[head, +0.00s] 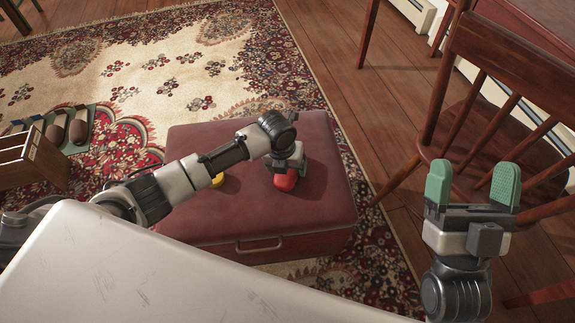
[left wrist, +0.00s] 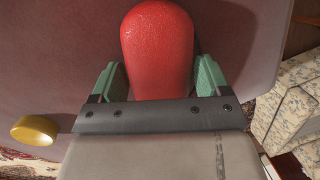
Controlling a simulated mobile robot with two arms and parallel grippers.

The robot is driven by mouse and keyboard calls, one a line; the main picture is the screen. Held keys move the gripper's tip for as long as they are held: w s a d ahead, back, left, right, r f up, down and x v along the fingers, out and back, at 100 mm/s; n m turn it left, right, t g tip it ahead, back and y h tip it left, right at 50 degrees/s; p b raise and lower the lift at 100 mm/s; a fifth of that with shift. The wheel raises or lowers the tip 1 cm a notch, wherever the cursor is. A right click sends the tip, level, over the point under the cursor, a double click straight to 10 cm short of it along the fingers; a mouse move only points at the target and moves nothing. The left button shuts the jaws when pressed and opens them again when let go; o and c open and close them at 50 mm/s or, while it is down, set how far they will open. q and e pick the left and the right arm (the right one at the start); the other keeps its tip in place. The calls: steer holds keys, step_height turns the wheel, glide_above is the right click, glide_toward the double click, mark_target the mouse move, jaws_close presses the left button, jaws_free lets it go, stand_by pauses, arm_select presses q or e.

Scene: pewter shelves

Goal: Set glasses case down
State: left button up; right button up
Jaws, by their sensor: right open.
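The red glasses case (head: 286,181) is at the top of the dark red ottoman (head: 235,224), towards its right side. In the left wrist view the case (left wrist: 158,48) is a smooth red rounded shape between the two green fingers of my left gripper (left wrist: 160,85). I cannot tell whether the case touches the ottoman top. In the head view my left arm hides most of this gripper. My right gripper (head: 472,188) is open and empty, at the right near the wooden chair.
A yellow round object (head: 217,180) sits on the ottoman left of the case, partly behind my left arm. A wooden chair (head: 480,115) stands at the right. A wooden rack (head: 32,160) and a green tray (head: 78,146) lie on the patterned rug (head: 150,65).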

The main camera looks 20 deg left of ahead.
arm_select(q)
steer(key=shift+o, duration=1.1)
